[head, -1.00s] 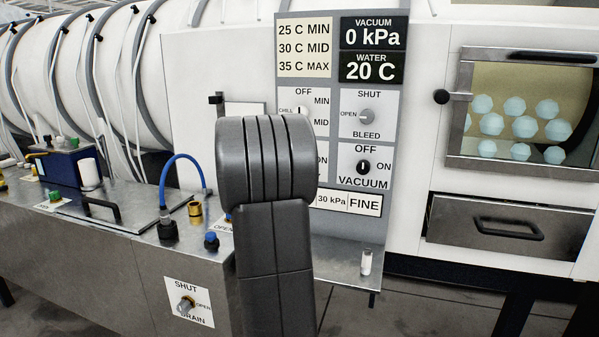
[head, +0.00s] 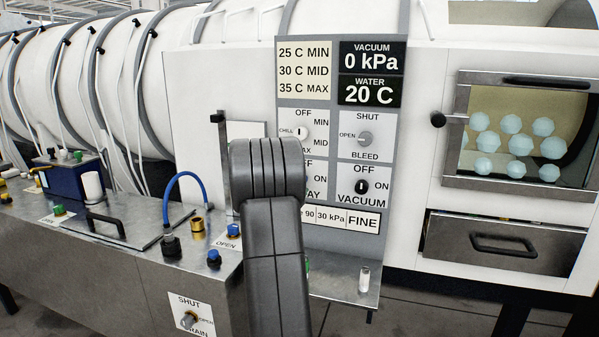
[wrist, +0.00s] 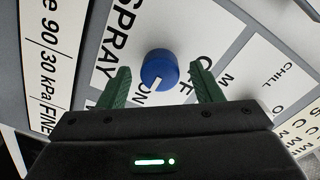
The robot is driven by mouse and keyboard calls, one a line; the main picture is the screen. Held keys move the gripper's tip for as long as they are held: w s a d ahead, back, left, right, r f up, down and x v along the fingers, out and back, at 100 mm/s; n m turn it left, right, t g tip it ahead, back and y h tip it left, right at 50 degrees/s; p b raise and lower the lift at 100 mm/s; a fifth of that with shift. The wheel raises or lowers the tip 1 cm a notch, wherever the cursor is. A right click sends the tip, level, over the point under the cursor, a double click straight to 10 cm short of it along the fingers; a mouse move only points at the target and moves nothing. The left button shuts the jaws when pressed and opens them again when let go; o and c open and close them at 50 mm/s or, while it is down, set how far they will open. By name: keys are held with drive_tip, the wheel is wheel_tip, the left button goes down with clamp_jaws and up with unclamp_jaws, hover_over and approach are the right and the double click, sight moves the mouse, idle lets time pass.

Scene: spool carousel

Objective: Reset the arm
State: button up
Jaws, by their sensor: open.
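My gripper (wrist: 161,66) shows in the wrist view with its two green fingers open and apart. A blue knob (wrist: 159,70) lies between the fingertips in that picture, on the plate marked SPRAY, OFF and ON. The knob's white mark points toward ON. I cannot tell whether the fingers touch it; a gap shows on either side. In the head view my dark arm stands in front of the control panel (head: 325,118) and hides the gripper and most of the SPRAY plate.
The panel also carries a vacuum switch (head: 361,187) and a shut/bleed knob (head: 365,139). A steel bench (head: 80,262) with a blue hose (head: 180,176) and fittings is at left. A windowed door (head: 520,140) with pale balls and a drawer (head: 505,243) are at right.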

drive_tip(key=shift+n+p, duration=3.85)
drive_tip(key=shift+n, duration=0.95)
drive_tip(key=shift+f, duration=0.1)
